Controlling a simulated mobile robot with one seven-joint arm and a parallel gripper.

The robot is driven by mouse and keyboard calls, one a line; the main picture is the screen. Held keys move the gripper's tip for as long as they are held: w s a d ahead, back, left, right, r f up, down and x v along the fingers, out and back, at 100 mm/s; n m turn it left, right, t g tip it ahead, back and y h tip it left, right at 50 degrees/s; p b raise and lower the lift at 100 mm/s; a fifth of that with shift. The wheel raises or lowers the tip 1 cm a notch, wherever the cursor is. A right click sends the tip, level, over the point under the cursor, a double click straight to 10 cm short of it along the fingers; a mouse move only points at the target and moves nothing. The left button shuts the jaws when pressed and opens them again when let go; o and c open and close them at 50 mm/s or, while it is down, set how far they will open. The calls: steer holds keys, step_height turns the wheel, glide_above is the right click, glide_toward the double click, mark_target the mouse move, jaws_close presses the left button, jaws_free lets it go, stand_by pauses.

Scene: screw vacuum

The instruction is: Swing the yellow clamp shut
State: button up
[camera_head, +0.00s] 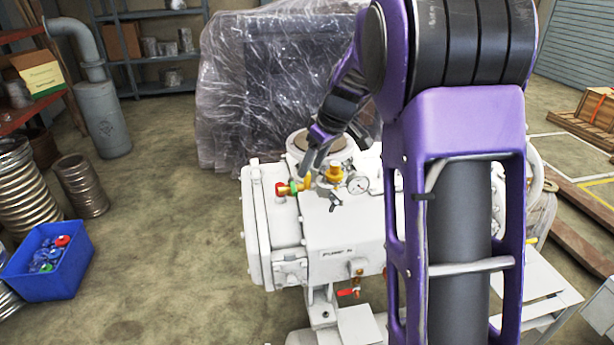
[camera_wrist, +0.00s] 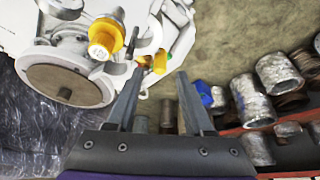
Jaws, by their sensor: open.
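The white vacuum pump (camera_head: 345,225) stands in the middle of the head view, with small fittings on its top. A small yellow piece (camera_head: 308,182), likely the yellow clamp, sits by a green ring and red cap on the pump's left side; in the wrist view it (camera_wrist: 160,62) appears just beyond my fingertips. Whether it is swung open or shut is too small to tell. My gripper (camera_head: 313,164) points down, just above this piece; in the wrist view my gripper (camera_wrist: 160,76) is open, with nothing visible held. Contact cannot be told.
An orange-yellow knob (camera_head: 334,173) and a round gauge (camera_head: 358,185) stand close to the right of my gripper. A plastic-wrapped crate (camera_head: 265,85) is behind. A blue bin (camera_head: 48,262) is at left.

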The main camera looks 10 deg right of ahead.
steer(key=shift+x, duration=2.2)
steer(key=shift+c, duration=0.4)
jaws_close()
